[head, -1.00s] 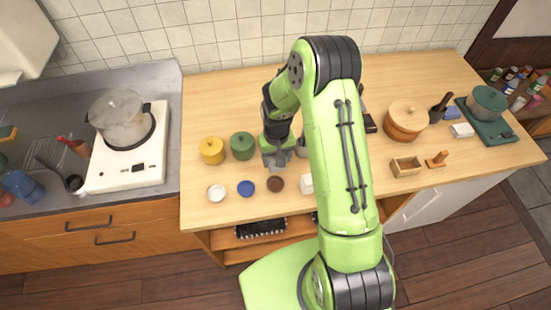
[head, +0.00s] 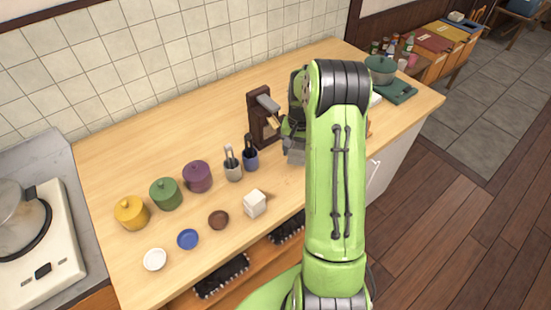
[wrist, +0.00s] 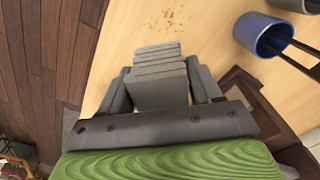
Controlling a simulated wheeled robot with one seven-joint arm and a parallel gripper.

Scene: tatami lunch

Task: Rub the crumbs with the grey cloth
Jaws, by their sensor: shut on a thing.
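The grey cloth (wrist: 160,78) is a folded, layered block between the fingers of my gripper (wrist: 162,88) in the wrist view. My gripper is shut on it. The crumbs (wrist: 170,20) are a small patch of brown specks on the wooden counter, ahead of the cloth and apart from it in the picture. In the head view my gripper (head: 294,152) is over the counter, right of the blue cup; my arm hides part of the area. I cannot make out the crumbs there.
The blue cup (head: 250,158) with utensils stands close to my gripper, beside a grey cup (head: 233,163). A dark brown stand (head: 260,118) is behind. A white block (head: 255,203), small dishes and lidded pots stand to the left. The wooden counter (head: 200,128) has bare room behind the pots.

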